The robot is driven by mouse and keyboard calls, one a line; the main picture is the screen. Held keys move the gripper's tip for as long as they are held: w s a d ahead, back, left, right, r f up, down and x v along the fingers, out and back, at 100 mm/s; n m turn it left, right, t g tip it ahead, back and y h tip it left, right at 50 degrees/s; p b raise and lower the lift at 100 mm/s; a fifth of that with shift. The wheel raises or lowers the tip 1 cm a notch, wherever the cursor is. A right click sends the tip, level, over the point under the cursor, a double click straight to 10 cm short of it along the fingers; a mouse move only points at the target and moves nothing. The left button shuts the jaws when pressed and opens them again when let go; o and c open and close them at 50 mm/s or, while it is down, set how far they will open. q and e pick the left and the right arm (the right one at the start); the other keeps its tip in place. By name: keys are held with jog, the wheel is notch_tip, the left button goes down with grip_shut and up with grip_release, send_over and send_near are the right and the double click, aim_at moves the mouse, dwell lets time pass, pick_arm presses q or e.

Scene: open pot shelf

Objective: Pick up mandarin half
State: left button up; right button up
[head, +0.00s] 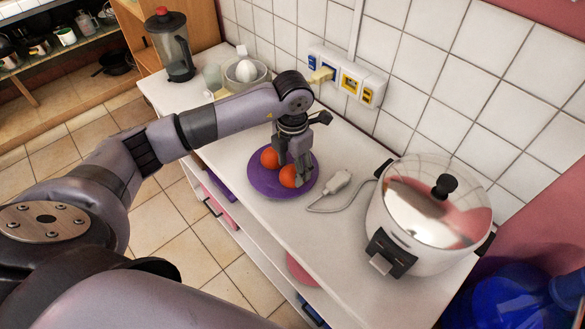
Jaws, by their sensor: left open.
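Two orange mandarin pieces lie on a purple plate (262,188) on the white counter. One mandarin piece (269,158) is on the far left part of the plate. The other mandarin piece (288,177) is nearer the plate's right side. My left gripper (296,176) is open and points down over the plate, with its fingers at the nearer piece and partly in front of it. I cannot tell whether the fingers touch it, or which piece is a half. My right gripper is not in view.
A rice cooker (424,215) stands to the right, with its cable and white plug (339,182) beside the plate. A juicer (246,71) and a blender (171,48) stand at the back left. Wall sockets (345,78) are behind the gripper.

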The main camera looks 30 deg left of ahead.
pick_arm(q)
jog(key=shift+f, duration=0.8)
jog(key=shift+c, duration=0.3)
jog(key=c, duration=0.7)
jog(key=shift+o, duration=0.2)
jog(key=shift+r, duration=0.1)
